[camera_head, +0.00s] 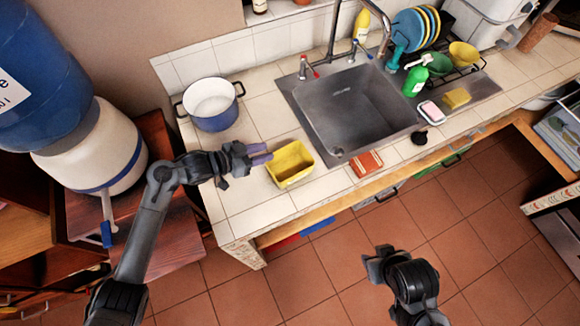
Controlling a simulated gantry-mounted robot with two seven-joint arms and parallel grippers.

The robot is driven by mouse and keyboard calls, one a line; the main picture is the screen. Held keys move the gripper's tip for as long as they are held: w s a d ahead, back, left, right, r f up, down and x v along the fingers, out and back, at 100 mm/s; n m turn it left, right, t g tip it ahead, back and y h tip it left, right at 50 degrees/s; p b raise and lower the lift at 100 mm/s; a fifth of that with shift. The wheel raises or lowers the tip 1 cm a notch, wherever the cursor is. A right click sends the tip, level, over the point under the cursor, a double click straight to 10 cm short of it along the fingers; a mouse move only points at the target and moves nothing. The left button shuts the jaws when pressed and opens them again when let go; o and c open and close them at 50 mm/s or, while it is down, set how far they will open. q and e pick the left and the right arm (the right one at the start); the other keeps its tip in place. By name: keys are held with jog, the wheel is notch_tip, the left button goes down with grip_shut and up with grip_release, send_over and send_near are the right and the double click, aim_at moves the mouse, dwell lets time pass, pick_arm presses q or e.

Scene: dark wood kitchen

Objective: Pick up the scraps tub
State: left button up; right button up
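The scraps tub seems to be the small yellow rectangular tub (291,164), open at the top, on the white tiled counter just left of the sink. My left gripper (262,154) reaches in from the left at the tub's left side. Its two purplish fingertips look a little apart, close to the tub's left rim; I cannot tell whether they touch it. The tub stands on the counter. My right gripper (374,262) is low in the view, in front of the counter and above the floor, away from the tub. Its fingers are too dark to read.
A white and blue pot (211,104) stands behind the tub. A green bottle (415,78) and dish rack are farther right. The tiled floor is clear.

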pick_arm(q)
jog(key=shift+f+x, duration=0.2)
jog(key=shift+x, duration=2.7)
grip_shut()
